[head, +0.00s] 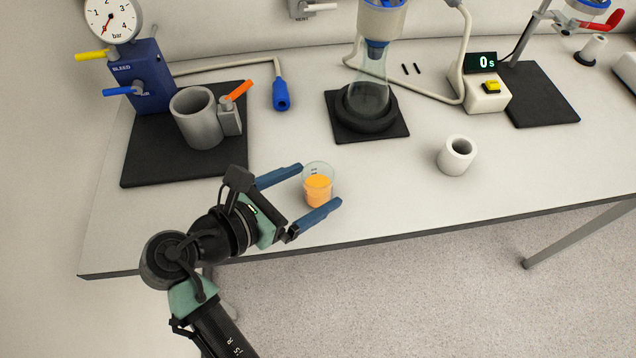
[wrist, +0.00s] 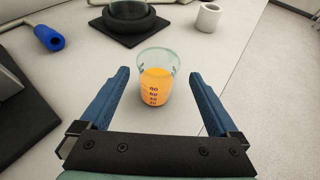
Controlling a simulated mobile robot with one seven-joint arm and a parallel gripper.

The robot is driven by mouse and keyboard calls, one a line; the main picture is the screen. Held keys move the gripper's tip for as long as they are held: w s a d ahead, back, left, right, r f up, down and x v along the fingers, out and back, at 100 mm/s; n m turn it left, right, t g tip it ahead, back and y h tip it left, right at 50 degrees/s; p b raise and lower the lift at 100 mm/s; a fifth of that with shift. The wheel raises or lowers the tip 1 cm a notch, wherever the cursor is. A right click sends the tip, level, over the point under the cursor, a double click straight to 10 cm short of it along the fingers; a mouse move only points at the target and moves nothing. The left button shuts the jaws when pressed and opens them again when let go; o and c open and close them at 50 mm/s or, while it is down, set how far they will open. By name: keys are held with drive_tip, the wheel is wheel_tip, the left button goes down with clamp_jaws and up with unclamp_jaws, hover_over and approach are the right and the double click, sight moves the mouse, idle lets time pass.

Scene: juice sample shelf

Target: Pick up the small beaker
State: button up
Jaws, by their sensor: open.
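The small beaker (head: 318,187) is clear glass with orange juice in its lower part. It stands upright on the white bench near the front edge. In the wrist view the beaker (wrist: 155,85) shows printed volume marks and sits ahead, around the level of the fingertips and between their lines. My gripper (head: 320,185) is open, with its two blue fingers on either side of the beaker. In the wrist view the gripper (wrist: 158,75) shows a gap between each finger and the glass, and nothing is held.
A grey cup (head: 197,118) stands on a black mat (head: 150,165) at the left, beside a blue block with a gauge (head: 112,20). A flask (head: 370,92) sits behind the beaker. A white cylinder (head: 457,157) stands to the right. The bench between is clear.

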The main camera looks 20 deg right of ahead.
sight(327, 179)
drive_tip(key=shift+f+b+x, duration=0.15)
drive_tip(key=shift+b+x, duration=0.05)
drive_tip(key=shift+x, duration=1.35)
drive_tip(key=shift+f+b+x, duration=0.15)
drive_tip(key=shift+f+x, duration=0.05)
drive_tip(key=shift+x, duration=1.3)
drive_tip(key=shift+w+a, duration=0.15)
drive_tip(key=shift+a, duration=0.1)
drive_tip(key=c, duration=1.5)
drive_tip(key=shift+r, duration=0.15)
drive_tip(key=shift+c, duration=0.2)
wheel_tip(327, 179, up, 10)
drive_tip(key=p, duration=0.2)
